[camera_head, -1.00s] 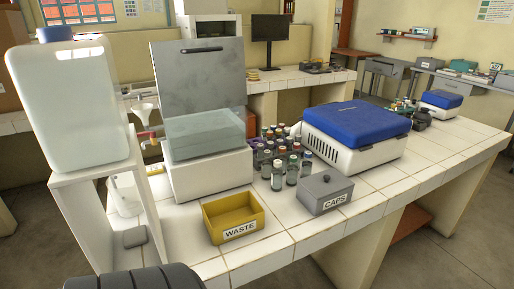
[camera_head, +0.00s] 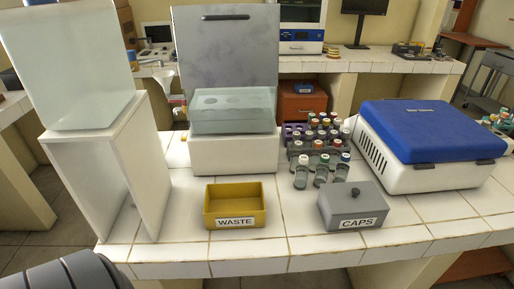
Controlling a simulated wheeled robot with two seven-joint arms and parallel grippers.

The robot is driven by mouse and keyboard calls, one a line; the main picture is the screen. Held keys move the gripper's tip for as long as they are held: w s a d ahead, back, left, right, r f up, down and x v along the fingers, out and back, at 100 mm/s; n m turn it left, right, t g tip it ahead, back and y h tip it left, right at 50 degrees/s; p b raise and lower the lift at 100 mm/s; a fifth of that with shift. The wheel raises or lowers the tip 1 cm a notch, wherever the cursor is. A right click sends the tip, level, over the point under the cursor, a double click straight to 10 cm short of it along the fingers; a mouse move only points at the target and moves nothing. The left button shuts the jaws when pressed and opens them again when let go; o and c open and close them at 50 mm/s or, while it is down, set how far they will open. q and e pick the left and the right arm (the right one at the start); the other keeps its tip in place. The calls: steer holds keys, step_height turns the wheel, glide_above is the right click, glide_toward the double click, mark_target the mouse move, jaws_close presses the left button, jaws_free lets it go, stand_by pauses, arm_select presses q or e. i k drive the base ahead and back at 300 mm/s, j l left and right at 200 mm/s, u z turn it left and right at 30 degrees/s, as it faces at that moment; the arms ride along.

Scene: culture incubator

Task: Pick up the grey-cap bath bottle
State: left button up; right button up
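The water bath (camera_head: 233,153) is a white box with a clear upper part (camera_head: 232,122) and a grey lid (camera_head: 225,58) standing open behind it. Round openings show faintly inside, and I cannot make out a bottle there. I cannot tell which is the grey-cap bath bottle. Neither gripper is in view.
A dark rack (camera_head: 287,136) holds several capped bottles. The yellow WASTE bin (camera_head: 234,221) and grey CAPS box (camera_head: 353,222) stand near the table's front edge. A blue-lidded machine (camera_head: 432,128) is at right. A large translucent tank (camera_head: 66,70) rests on a white stand (camera_head: 150,150) at left.

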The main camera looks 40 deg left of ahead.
mark_target(297, 152)
steer(key=i+u, duration=0.15)
steer(key=u, duration=0.3)
steer(key=i+l+u, duration=0.15)
steer(key=u, duration=0.3)
steer(key=i+l+u, duration=0.1)
steer(key=u, duration=0.3)
steer(key=i+l+u, duration=0.1)
steer(key=u, duration=0.35)
steer(key=i+l+u, duration=0.15)
steer(key=l+u, duration=0.2)
